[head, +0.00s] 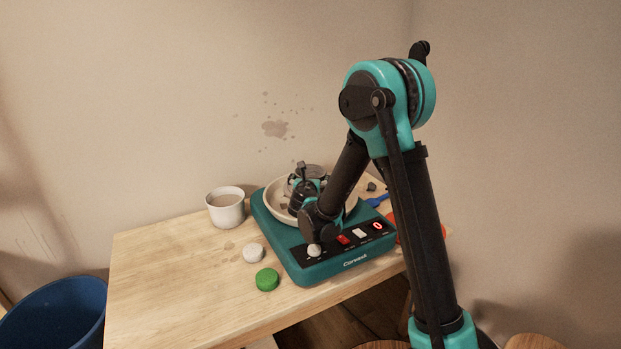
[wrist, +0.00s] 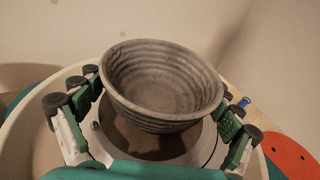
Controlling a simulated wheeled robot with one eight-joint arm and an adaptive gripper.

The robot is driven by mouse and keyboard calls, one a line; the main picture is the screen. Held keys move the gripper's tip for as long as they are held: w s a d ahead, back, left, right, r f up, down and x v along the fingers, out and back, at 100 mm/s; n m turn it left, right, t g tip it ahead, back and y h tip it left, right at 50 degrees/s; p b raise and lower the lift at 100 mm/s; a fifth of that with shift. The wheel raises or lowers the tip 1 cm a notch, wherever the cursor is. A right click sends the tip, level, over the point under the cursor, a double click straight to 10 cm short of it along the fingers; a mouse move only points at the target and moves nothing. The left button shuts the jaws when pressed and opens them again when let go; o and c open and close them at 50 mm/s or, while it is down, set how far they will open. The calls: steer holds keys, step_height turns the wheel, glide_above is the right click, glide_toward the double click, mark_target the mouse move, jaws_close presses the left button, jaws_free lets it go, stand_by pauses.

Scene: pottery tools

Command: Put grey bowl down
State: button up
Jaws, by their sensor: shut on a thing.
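The grey bowl (wrist: 160,85), ribbed and upright, sits between the fingers of my gripper (wrist: 160,100) in the wrist view. The fingers are shut on its left and right sides. In the head view the bowl (head: 314,170) is largely hidden behind my gripper (head: 303,188). It is over the pale splash pan (wrist: 38,128) of the teal pottery wheel (head: 322,270). A dark shadow lies under it on the light wheel disc (wrist: 205,148). I cannot tell whether its base touches the disc.
A white cup (head: 226,209) stands left of the wheel. A white round piece (head: 253,253) and a green one (head: 267,279) lie on the wooden table (head: 170,270). A blue tool (head: 377,200) and a red disc (wrist: 290,155) are at the right. The table's left part is clear.

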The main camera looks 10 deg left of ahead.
steer(key=shift+f, duration=0.1)
steer(key=o, duration=1.1)
steer(key=shift+c, duration=0.2)
